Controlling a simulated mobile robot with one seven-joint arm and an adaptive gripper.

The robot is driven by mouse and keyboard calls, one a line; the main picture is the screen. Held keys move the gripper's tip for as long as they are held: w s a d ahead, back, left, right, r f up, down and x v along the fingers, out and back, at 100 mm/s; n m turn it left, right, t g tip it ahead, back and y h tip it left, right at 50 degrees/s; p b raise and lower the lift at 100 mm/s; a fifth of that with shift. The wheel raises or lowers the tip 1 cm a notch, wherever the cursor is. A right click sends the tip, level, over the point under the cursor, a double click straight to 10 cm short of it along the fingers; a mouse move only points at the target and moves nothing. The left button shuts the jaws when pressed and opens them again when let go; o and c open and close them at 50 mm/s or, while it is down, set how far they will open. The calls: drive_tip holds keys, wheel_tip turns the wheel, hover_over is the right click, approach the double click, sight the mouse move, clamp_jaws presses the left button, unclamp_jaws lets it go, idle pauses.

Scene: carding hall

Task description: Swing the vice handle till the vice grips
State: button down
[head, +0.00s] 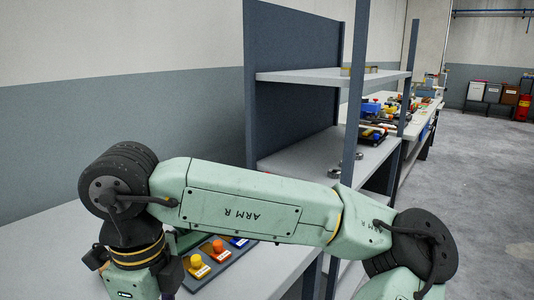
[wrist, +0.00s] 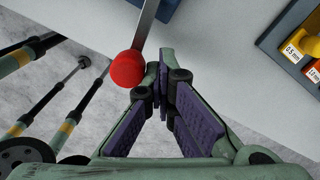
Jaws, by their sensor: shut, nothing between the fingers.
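The vice handle shows in the wrist view as a flat grey bar (wrist: 148,24) coming from the top edge, with a red ball knob (wrist: 127,68) on its end. My gripper (wrist: 160,82) has purple pads, and its fingers are closed together with nothing between them. The fingertips are just right of the red knob in the picture; I cannot tell whether they touch it. The vice body and its jaws are not visible in the wrist view. In the head view my arm crosses the front of the bench, and my gripper is not visible.
A dark tray (head: 237,258) with labelled yellow, orange and blue knobbed pieces lies on the bench (head: 50,240); its corner (wrist: 272,42) also shows in the wrist view. A shelf unit (head: 290,110) stands behind. Grey floor (head: 480,170) is open at right.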

drive_tip(key=shift+w+d, duration=0.45)
drive_tip(key=shift+w, duration=0.4)
idle(0.4)
wheel_tip(320, 180, up, 7)
drive_tip(key=p, duration=0.4)
idle(0.4)
drive_tip(key=shift+s, duration=0.1)
